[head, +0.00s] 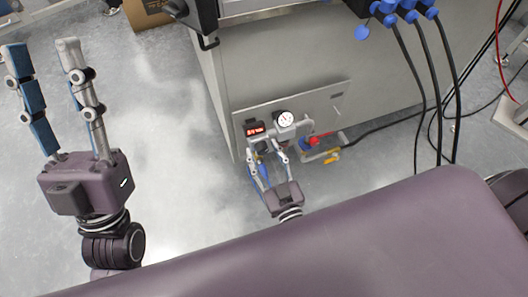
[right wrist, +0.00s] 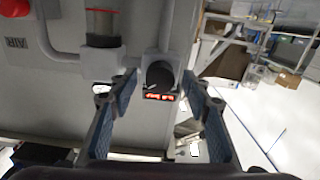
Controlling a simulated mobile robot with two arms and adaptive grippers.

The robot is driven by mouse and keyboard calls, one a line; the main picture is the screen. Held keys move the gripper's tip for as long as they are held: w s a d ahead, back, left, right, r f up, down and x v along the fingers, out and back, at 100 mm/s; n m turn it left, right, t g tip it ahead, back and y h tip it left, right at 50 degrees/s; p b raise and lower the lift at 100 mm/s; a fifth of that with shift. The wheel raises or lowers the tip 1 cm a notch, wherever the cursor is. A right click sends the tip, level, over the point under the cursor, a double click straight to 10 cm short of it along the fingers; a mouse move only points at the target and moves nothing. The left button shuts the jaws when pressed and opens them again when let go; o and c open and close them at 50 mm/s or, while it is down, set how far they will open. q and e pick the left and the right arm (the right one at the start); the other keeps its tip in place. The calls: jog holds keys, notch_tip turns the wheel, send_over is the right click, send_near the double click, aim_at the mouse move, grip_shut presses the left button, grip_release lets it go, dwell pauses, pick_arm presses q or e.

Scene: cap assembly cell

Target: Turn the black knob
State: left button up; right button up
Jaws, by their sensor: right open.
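The black knob (right wrist: 160,76) is a round dark cap on a grey regulator body in the right wrist view. It sits between the fingertips of my right gripper (right wrist: 161,86), which is open around it, with gaps visible on both sides. In the head view, my right gripper (head: 270,153) reaches up to the regulator on the cabinet panel; I cannot make out the knob there. My left gripper (head: 42,52) is open and empty, above the floor at the left, well away from the cabinet.
A lit red display (head: 254,128) and a white round gauge (head: 285,119) sit at the regulator. A red fitting (head: 313,141) and a yellow handle (head: 332,156) are to its right. Black hoses (head: 420,85) hang at the right.

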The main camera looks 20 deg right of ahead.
jog(key=c, duration=1.1)
jog(key=shift+c, duration=0.2)
